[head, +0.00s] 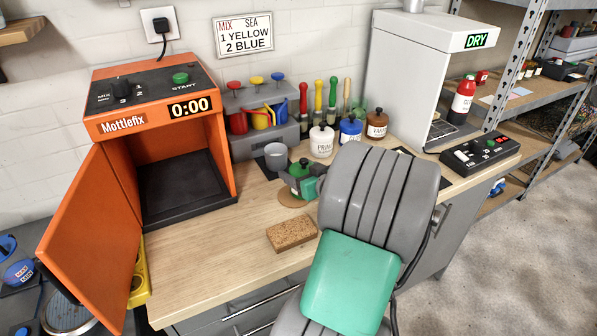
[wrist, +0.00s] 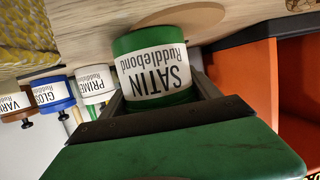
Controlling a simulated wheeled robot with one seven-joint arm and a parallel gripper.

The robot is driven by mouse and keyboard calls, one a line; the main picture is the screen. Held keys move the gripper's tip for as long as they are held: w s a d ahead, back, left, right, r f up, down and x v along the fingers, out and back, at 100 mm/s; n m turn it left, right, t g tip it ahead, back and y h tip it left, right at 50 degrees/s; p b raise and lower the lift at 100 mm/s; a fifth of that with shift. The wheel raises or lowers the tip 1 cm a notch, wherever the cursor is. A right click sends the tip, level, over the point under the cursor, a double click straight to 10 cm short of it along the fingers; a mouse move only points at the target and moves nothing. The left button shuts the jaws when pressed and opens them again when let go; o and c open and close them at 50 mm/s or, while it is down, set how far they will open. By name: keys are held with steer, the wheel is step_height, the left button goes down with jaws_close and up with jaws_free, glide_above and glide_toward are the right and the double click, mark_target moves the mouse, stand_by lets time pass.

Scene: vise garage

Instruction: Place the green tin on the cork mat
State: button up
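The green tin (wrist: 155,72) has a white label reading SATIN and appears upside down in the wrist view. In the head view the green tin (head: 302,168) shows its green lid, partly hidden by my gripper (head: 303,187). The fingers of my gripper (wrist: 158,100) lie against both sides of the tin. The round cork mat (head: 289,202) lies on the bench at the tin's foot, partly covered. In the wrist view a round tan surface, seemingly the cork mat (wrist: 90,22), is by the tin's base. I cannot tell whether the tin touches it.
A cork block (head: 291,233) lies in front on the bench. A grey cup (head: 276,156) stands behind left. White (head: 321,142), blue (head: 350,130) and brown (head: 376,125) tins stand behind right. The orange machine (head: 185,160) stands open at left. The bench front left is clear.

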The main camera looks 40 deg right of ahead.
steer(key=o, duration=0.4)
steer(key=shift+c, duration=0.2)
steer(key=shift+r+p, duration=0.25)
steer(key=shift+p, duration=0.05)
steer(key=b+v, duration=0.1)
steer(key=v, duration=1.1)
